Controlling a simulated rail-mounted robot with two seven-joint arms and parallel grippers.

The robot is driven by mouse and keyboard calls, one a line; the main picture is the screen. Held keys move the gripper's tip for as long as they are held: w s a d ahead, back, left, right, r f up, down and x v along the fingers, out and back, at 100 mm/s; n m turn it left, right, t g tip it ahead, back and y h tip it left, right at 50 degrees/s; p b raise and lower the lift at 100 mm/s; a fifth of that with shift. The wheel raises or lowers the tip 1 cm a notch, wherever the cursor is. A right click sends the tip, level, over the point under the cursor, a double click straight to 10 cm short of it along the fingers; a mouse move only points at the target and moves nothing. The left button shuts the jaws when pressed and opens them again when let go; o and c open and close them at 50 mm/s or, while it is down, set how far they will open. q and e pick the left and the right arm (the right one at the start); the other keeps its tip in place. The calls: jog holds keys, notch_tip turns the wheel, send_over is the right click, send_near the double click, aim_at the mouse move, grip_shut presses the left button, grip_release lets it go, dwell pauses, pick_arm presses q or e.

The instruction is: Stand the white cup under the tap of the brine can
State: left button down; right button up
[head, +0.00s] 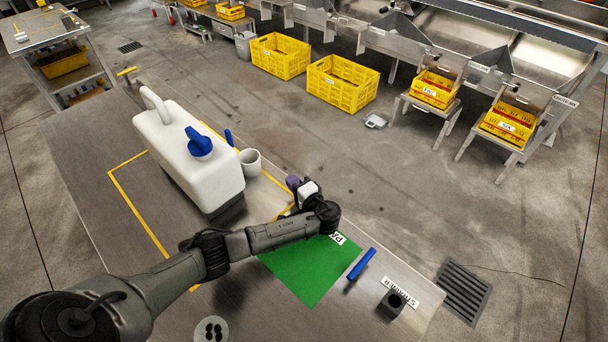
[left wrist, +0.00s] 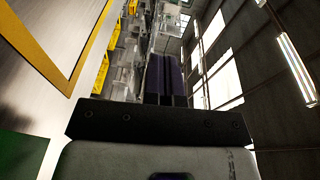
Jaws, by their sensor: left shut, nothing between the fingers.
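The brine can (head: 183,160) is a white jug with a large blue cap, standing on the steel table. A small blue tap handle (head: 229,138) shows at its far right side; the spout is hidden behind the can. The white cup (head: 250,162) stands upright close beside the can, just below the blue handle in the picture. I cannot tell whether it is exactly under the spout. My left gripper (head: 292,183) is to the right of the cup, apart from it. Its dark purple fingers (left wrist: 165,80) are shut and empty. My right gripper is out of view.
Yellow tape (head: 138,213) outlines an area around the can. A green mat (head: 305,272) lies under my left arm. A blue stick-like tool (head: 361,264) and a dark holder block (head: 392,303) are at the right. Yellow crates (head: 341,84) stand on the floor beyond the table.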

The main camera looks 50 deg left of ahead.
pick_arm(q)
jog(key=shift+s+d+f+y, duration=0.1)
jog(key=shift+f+y, duration=0.2)
jog(key=shift+f, duration=0.35)
jog(key=a, duration=0.3)
jog(key=a+b, duration=0.1)
jog(key=a, duration=0.2)
jog(key=w+a, duration=0.1)
jog(key=a, duration=0.2)
jog(key=shift+b, duration=0.3)
jog(key=a, duration=0.1)
jog(key=s+a, duration=0.1)
jog(key=shift+s+a, duration=0.3)
jog(key=shift+a, duration=0.05)
jog(key=shift+s+a, duration=0.45)
jog(key=shift+a, duration=0.05)
jog(key=shift+a, duration=0.1)
